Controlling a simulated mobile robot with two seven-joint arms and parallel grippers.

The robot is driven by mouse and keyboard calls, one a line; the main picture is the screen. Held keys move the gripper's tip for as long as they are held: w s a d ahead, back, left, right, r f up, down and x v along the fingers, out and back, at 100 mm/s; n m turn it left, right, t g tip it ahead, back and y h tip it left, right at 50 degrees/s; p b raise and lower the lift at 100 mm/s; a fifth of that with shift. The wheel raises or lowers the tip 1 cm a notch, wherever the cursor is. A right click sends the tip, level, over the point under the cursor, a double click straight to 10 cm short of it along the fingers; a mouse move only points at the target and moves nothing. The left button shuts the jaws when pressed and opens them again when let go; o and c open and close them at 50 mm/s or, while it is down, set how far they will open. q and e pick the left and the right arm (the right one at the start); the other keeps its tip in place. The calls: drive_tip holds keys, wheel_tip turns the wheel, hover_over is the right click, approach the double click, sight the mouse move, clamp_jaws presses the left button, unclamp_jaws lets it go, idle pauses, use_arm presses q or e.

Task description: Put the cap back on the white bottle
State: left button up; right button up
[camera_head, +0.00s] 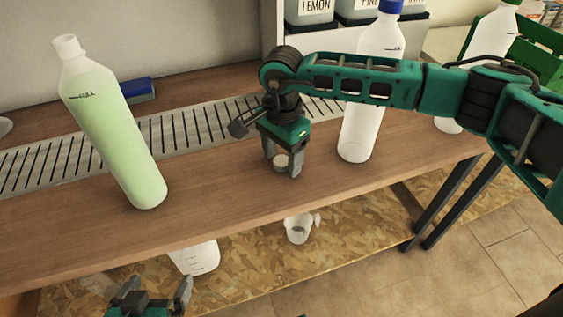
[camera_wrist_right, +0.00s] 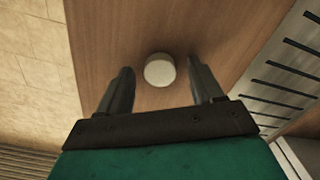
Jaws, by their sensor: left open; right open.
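An uncapped whitish see-through bottle (camera_head: 112,130) with pale green contents stands on the wooden bench at the left; its neck is open. A small round white cap (camera_head: 281,161) lies on the bench near the middle. My right gripper (camera_head: 282,168) points down over the cap with open jaws. In the right wrist view the cap (camera_wrist_right: 159,70) shows between the two fingertips, with a gap on each side. My left gripper (camera_head: 149,290) is open and empty at the bottom edge, below the bench's front edge; most of that arm is out of view.
A blue-capped bottle (camera_head: 370,90) stands right of my right gripper, partly behind my arm. A green-capped bottle (camera_head: 492,35) is farther right. A slotted metal strip (camera_head: 190,135) and a blue sponge-like block (camera_head: 139,90) lie behind. A measuring cup (camera_head: 299,229) and white jug (camera_head: 197,258) are below.

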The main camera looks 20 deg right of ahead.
sight(282, 160)
drive_tip(key=shift+r, duration=0.1)
drive_tip(key=c, duration=1.1)
drive_tip(key=shift+r, duration=0.1)
wheel_tip(282, 160, up, 20)
drive_tip(key=p, duration=0.3)
